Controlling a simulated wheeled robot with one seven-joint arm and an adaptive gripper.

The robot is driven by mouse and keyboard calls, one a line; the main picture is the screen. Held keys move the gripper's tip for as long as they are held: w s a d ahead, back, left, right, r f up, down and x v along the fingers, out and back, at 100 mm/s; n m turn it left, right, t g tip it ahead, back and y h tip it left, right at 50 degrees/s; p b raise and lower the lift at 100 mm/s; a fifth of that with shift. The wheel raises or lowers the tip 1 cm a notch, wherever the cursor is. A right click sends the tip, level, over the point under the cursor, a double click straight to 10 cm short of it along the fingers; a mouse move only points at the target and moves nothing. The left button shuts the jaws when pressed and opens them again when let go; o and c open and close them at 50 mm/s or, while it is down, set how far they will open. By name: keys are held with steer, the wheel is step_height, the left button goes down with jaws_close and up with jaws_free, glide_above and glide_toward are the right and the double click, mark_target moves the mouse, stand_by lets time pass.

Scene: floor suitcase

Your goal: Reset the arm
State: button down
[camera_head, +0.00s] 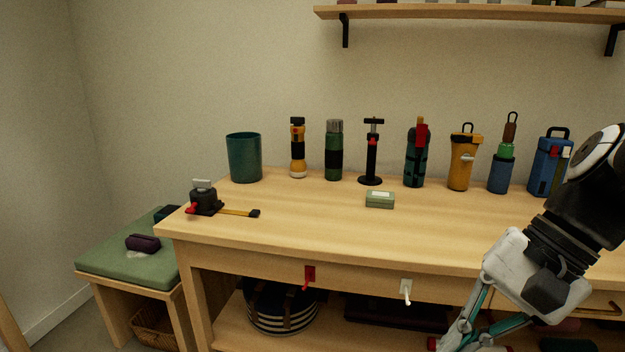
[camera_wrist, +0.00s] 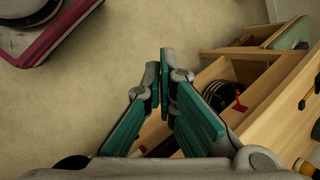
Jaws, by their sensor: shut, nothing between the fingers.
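My arm comes in from the right in the head view, with my gripper (camera_head: 470,335) at the bottom edge, in front of the workbench (camera_head: 290,248) and pointing down. Its fingertips are partly cut off there. In the wrist view my gripper (camera_wrist: 164,84) has its two grey and teal fingers together at the tips, with nothing between them. The fingers are over bare floor beside the bench, whose lower shelf shows at the right. They appear clear of the bench.
Bottles, a pump and a teal bin (camera_head: 244,158) stand along the bench's back. A black tool (camera_head: 207,199) and green box (camera_head: 380,199) lie nearer. A striped basket (camera_head: 283,312) is below. A green-cushioned bench (camera_head: 128,260) stands left. A dark red case (camera_wrist: 52,38) lies on the floor.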

steer(key=s+d+n+h, duration=0.2)
steer(key=s+n+h, duration=0.5)
steer(key=s, duration=0.7)
step_height(320, 180, up, 28)
steer(key=n+t+y+p, duration=0.1)
steer(key=t+p, duration=0.3)
steer(key=p, duration=2.3)
steer(key=shift+d+p, duration=0.2)
steer(key=shift+p, duration=0.2)
